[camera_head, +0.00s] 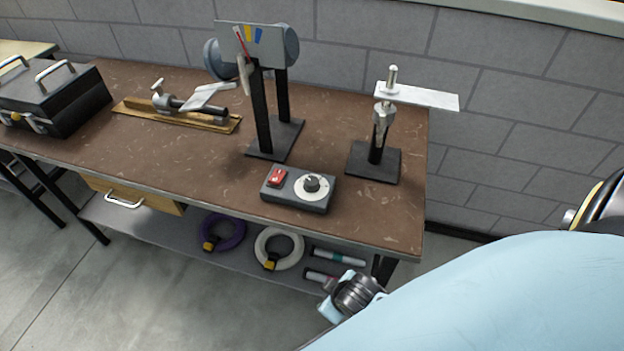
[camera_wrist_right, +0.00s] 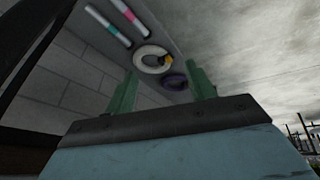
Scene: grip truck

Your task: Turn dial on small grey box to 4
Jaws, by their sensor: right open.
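The small grey box (camera_head: 298,190) sits near the front edge of the brown workbench. The dial's number is too small to read. My right arm comes in from the lower right in the head view, and its wrist (camera_head: 355,292) is below and in front of the bench edge, apart from the box. In the right wrist view my right gripper (camera_wrist_right: 163,92) shows two green fingers spread apart with nothing between them. My left gripper is not in view.
On the workbench (camera_head: 225,180) stand a metal stand with a gauge plate (camera_head: 252,45), a clamp stand (camera_head: 375,155), a wooden board with a tool (camera_head: 180,115) and a black case (camera_head: 55,98). The lower shelf holds a purple ring (camera_head: 222,232), a white ring (camera_head: 279,249) and striped tubes.

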